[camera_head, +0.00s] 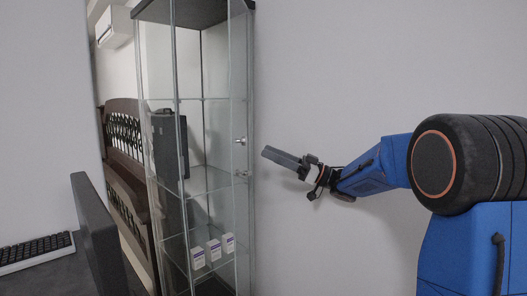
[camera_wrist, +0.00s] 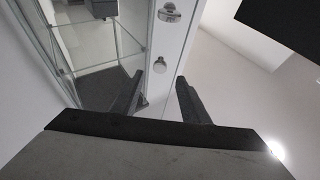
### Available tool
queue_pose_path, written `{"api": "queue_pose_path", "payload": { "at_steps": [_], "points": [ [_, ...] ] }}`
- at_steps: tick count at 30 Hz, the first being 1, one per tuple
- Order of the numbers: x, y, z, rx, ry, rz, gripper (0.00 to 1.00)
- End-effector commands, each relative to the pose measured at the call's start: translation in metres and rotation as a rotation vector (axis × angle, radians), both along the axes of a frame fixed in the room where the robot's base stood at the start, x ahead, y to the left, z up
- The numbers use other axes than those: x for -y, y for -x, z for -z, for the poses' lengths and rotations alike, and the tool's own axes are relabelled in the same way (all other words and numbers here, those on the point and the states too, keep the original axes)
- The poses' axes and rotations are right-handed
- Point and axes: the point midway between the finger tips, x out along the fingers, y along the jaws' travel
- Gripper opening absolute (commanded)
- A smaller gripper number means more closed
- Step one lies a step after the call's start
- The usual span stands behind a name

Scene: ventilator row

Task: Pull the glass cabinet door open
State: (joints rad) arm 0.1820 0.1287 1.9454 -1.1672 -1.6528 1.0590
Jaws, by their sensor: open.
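The tall glass cabinet (camera_head: 204,98) stands left of centre in the head view, with a dark top and clear shelves. Its glass door (camera_head: 239,70) carries a metal knob (camera_head: 240,141) and a second small fitting (camera_head: 241,173) below it. My gripper (camera_head: 266,152) is to the right of these fittings, pointing left at them, apart from them. In the wrist view my gripper (camera_wrist: 160,76) is open and empty. A round metal knob (camera_wrist: 160,65) shows just beyond the fingertips, and another metal fitting (camera_wrist: 169,12) shows above. I cannot tell whether the door is slightly ajar.
Several small white boxes (camera_head: 213,250) stand on a low shelf inside the cabinet. A dark monitor-like panel (camera_head: 97,235) and a keyboard (camera_head: 35,252) are at lower left. A dark wooden bench (camera_head: 124,150) is behind the cabinet. Plain wall (camera_head: 330,60) lies behind my arm.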

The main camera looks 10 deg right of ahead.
Motion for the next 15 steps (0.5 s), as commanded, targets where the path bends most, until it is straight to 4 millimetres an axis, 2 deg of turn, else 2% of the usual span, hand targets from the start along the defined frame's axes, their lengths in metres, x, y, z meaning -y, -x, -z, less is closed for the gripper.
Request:
{"api": "queue_pose_path", "payload": {
  "at_steps": [10, 15],
  "points": [
    [0.0046, 0.0015, 0.0018, 0.0, -0.001, 0.0, 0.41],
    [0.004, 0.0004, -0.0005, 0.002, 0.003, 0.025, 0.01]
  ]
}}
